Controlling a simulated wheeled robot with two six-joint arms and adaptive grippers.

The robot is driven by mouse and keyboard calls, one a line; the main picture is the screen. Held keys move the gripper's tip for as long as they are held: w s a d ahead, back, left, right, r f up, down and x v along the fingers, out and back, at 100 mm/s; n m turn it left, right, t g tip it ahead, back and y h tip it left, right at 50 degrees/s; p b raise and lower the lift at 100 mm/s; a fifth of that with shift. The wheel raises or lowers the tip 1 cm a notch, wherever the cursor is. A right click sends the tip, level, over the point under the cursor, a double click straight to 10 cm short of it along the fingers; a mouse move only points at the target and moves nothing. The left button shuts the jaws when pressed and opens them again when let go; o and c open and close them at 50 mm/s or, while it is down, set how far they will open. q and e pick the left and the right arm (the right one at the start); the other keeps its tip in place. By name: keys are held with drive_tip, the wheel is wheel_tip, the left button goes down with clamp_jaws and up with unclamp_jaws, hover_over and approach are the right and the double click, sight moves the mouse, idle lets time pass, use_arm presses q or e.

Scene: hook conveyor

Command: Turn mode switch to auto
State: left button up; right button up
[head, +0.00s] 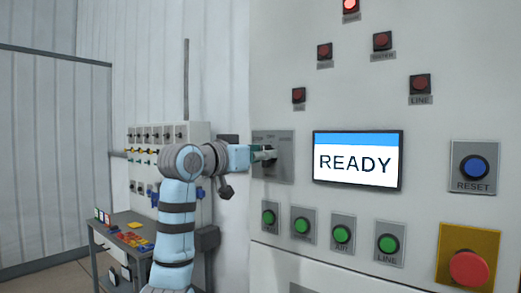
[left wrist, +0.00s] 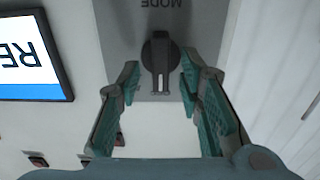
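The mode switch is a black rotary knob (left wrist: 160,58) on a grey plate labelled MODE, seen upside down in the left wrist view. In the head view, the grey mode plate (head: 284,168) is left of the READY screen, and the knob is mostly hidden by my gripper. My left gripper (left wrist: 158,82) is open, with green-padded fingers on both sides of the knob's lower end and gaps between them. It also shows at the plate in the head view (head: 266,155). The switch's position labels are not legible. My right gripper is in neither view.
The READY screen (head: 356,160) is right of the mode plate. Green buttons (head: 342,234) line the panel below. A blue RESET button (head: 474,166) and a red mushroom button (head: 469,268) are on the right. A small table (head: 119,228) with coloured items stands at left.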

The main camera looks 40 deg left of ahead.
use_arm(q)
drive_tip(key=shift+w+f, duration=0.1)
drive_tip(key=shift+w, duration=0.05)
drive_tip(key=shift+c, duration=0.5)
clamp_jaws()
drive_tip(key=shift+d+m+p, duration=0.15)
drive_tip(key=shift+m+p, duration=3.9)
drive_tip(key=shift+m, duration=0.55)
drive_tip(key=shift+f, duration=0.1)
